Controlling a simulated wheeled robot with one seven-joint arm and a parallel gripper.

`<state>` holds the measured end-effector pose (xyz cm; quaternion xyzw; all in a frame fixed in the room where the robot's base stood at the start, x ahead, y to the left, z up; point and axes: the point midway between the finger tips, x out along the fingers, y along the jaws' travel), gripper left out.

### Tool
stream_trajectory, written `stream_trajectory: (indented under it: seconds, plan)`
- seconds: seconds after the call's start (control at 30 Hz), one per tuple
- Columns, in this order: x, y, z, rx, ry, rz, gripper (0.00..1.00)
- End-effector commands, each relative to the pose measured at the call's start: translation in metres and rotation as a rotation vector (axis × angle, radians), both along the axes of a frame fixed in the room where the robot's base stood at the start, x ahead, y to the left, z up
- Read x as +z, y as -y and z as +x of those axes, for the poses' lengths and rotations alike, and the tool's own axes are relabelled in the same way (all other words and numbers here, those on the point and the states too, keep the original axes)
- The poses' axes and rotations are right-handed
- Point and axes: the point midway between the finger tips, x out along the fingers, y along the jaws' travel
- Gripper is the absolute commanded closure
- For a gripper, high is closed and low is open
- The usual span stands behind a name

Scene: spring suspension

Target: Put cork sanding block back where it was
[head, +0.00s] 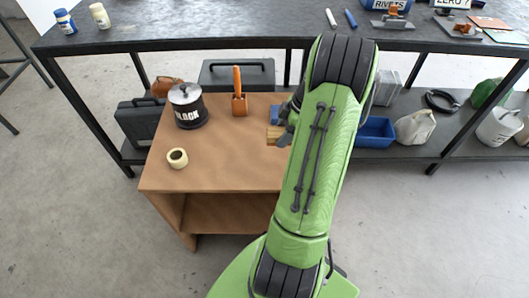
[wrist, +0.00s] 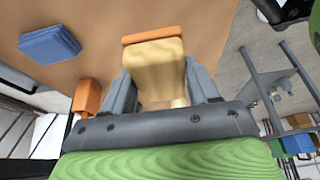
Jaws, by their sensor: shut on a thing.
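The cork sanding block (wrist: 155,68) is a pale tan block with an orange-brown strip along one edge. My gripper (wrist: 160,82) is shut on it, with one grey finger on each side, in the wrist view. In the head view the block (head: 273,136) shows at the left of my gripper (head: 284,133), over the right part of the brown wooden cabinet top (head: 215,150). My arm hides part of the gripper and the cabinet's right side. I cannot tell whether the block touches the top.
A blue block (wrist: 50,45) lies on the cabinet top near my gripper. The front middle is clear. A dark workbench (head: 210,38) stands behind.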

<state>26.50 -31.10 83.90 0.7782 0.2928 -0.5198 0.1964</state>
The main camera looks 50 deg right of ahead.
Motion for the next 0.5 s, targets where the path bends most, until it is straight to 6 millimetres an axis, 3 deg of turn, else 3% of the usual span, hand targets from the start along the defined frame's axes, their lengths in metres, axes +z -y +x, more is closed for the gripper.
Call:
stream_trajectory:
  seconds: [0.03, 0.33, 0.5]
  plan:
    - [-0.017, -0.001, 0.000, 0.000, -0.003, 0.005, 0.69]
    - [-0.076, -0.001, 0.000, 0.001, -0.002, 0.004, 0.69]
    - [-0.084, 0.000, 0.001, 0.002, 0.000, 0.000, 0.69]
